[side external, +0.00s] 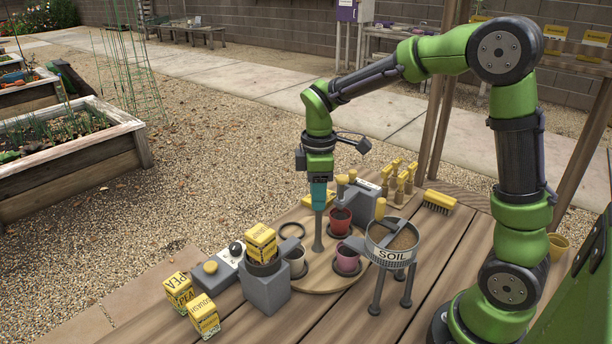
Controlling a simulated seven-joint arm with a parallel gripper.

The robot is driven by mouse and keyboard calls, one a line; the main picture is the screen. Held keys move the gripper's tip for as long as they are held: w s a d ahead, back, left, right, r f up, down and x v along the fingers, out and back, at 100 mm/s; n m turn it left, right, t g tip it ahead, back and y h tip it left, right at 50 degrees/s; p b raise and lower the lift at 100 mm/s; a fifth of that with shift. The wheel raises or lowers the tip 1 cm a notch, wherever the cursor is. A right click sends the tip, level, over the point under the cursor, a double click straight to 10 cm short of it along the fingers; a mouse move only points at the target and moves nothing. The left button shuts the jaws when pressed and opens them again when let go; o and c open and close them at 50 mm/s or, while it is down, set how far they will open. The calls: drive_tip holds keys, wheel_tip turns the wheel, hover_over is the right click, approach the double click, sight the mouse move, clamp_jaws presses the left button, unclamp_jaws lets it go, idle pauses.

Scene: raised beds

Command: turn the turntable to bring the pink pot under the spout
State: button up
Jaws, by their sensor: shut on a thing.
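The pink pot (347,260) stands on a dark saucer at the front right of the round wooden turntable (318,280). My gripper (318,204) is above the turntable's middle, shut on the top of the upright grey post (318,236); the exact grip is small to see. A red pot (340,222) is at the back right and a pale pot (297,263) at the front left. The soil hopper (391,255) has a grey spout (356,244) reaching left, close above the pink pot; exact alignment is unclear. Another grey spout (289,246) reaches over the pale pot.
A grey dispenser (265,292) with yellow packets stands at the left, beside loose seed boxes (203,316). A grey box (365,198) and yellow-handled tools (397,185) stand behind the turntable. A yellow brush (439,202) lies at the back right. An empty dark ring (292,230) is on the turntable.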

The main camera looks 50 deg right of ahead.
drive_tip(key=m, duration=0.4)
drive_tip(key=shift+w, duration=0.1)
drive_tip(key=m, duration=0.4)
drive_tip(key=shift+m, duration=0.3)
drive_tip(key=m, duration=0.4)
drive_tip(key=shift+d, duration=0.15)
drive_tip(key=m, duration=0.4)
drive_tip(key=shift+m, duration=0.3)
drive_tip(key=o, duration=1)
drive_tip(key=shift+d, duration=0.1)
drive_tip(key=shift+o, duration=0.2)
